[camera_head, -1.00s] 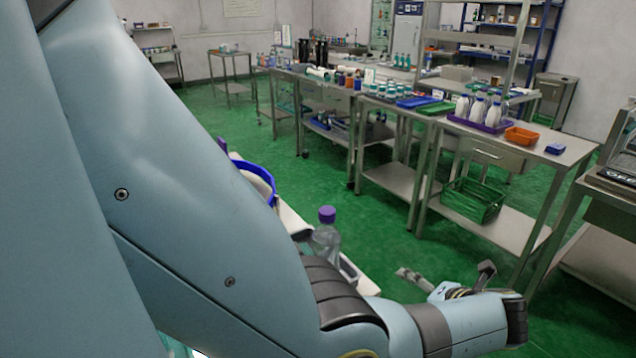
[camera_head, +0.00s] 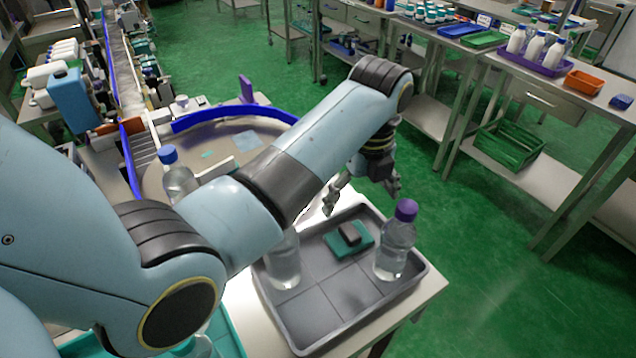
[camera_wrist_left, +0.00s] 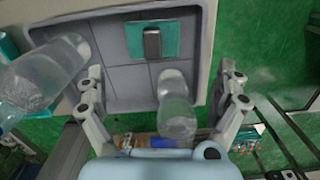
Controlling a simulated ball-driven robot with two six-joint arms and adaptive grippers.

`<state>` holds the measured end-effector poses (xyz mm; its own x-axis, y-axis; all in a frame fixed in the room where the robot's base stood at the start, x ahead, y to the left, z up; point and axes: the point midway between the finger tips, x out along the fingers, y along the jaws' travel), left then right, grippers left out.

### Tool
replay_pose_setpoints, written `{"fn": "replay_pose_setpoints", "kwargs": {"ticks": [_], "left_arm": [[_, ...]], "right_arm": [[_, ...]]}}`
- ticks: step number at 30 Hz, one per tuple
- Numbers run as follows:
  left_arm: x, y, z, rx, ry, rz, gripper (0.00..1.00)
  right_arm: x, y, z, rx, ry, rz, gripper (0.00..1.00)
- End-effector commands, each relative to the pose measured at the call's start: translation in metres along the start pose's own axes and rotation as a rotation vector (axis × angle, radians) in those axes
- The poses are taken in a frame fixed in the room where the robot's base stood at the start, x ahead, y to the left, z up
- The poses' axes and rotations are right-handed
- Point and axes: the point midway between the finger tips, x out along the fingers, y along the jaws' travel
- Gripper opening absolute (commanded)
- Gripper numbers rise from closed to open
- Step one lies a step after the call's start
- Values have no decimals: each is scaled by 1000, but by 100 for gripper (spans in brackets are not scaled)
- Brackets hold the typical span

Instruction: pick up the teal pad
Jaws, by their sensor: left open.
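The teal pad (camera_head: 340,247) lies flat in a grey tray (camera_head: 304,333), with a dark block-shaped grip (camera_head: 350,233) on top. In the left wrist view the pad (camera_wrist_left: 134,42) is near the top, with its dark grip (camera_wrist_left: 152,42). My left gripper (camera_head: 362,197) is open and empty, above and beyond the pad near the tray's far edge. In the left wrist view its spread fingers (camera_wrist_left: 163,82) stand apart from the pad, with a clear bottle (camera_wrist_left: 174,98) showing between them. My right gripper is not in view.
A purple-capped bottle (camera_head: 395,245) stands in the tray right of the pad. Another clear bottle (camera_head: 284,266) stands at the tray's left, partly behind my arm. Green floor lies right of the table.

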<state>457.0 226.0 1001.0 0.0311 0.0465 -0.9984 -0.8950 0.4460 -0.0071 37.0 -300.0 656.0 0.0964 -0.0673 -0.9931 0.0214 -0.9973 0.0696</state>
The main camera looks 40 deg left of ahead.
Motion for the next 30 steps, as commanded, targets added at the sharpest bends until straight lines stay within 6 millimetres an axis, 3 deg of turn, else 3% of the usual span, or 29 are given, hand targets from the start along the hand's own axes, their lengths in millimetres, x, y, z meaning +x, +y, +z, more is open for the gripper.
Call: {"fn": "replay_pose_setpoints", "kwargs": {"ticks": [5,9,17,24,30], "left_arm": [[13,7,-12,-66,60,12,100],[37,7,-14,-66,60,11,100],[61,6,-14,-64,58,11,100],[96,4,-15,-64,58,11,100],[106,4,-15,-64,56,7,100]], "right_arm": [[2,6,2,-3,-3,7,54],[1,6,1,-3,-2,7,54],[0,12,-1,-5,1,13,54],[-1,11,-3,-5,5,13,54],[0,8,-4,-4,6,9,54]]}}
